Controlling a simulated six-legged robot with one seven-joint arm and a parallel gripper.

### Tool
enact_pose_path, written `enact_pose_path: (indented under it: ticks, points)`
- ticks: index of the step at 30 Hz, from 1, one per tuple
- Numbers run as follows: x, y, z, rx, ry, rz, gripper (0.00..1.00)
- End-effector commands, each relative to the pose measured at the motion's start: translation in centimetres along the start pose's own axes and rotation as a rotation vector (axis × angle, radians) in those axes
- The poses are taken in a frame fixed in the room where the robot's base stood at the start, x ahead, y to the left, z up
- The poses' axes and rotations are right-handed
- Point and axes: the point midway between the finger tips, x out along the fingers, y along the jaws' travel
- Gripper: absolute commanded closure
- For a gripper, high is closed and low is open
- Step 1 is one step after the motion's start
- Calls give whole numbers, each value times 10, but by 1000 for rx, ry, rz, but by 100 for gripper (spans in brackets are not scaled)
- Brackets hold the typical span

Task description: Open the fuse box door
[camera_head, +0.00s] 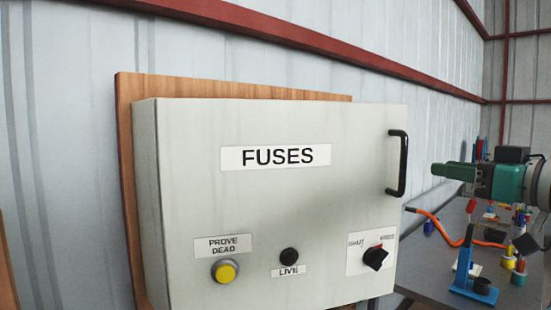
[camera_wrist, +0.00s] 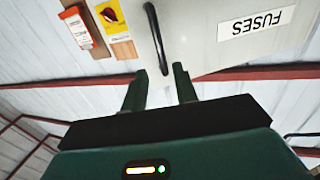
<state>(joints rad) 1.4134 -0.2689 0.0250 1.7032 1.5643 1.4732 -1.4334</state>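The grey fuse box (camera_head: 200,190) has a closed door with a FUSES label (camera_head: 275,157). A black bar handle (camera_head: 402,165) stands upright on the door's right side; it also shows in the wrist view (camera_wrist: 154,35). My gripper (camera_head: 436,170) is to the right of the handle in the head view, with a visible gap. In the wrist view my gripper (camera_wrist: 160,70) has its two green fingers apart, and nothing is held. The handle's near end lines up between the fingertips there. A black rotary switch (camera_head: 375,257) is at the door's lower right, its pointer tilted.
A yellow button (camera_head: 225,271) and a black LIVE indicator (camera_head: 289,256) are low on the door. A wooden backboard (camera_head: 125,130) holds the box against a corrugated wall. A cluttered workbench (camera_head: 430,265) with an orange cable (camera_head: 450,232) stands at right. Signs (camera_wrist: 113,17) show in the wrist view.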

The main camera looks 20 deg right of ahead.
Motion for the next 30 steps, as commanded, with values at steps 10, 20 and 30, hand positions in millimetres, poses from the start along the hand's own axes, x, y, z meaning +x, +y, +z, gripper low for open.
enact_pose_path:
  ticks: [10, 20, 30]
  points:
    - [69, 2, 0, 2, -1, 2, 71]
    - [109, 3, 0, 2, 0, 3, 71]
    - [111, 4, 0, 2, 0, 3, 85]
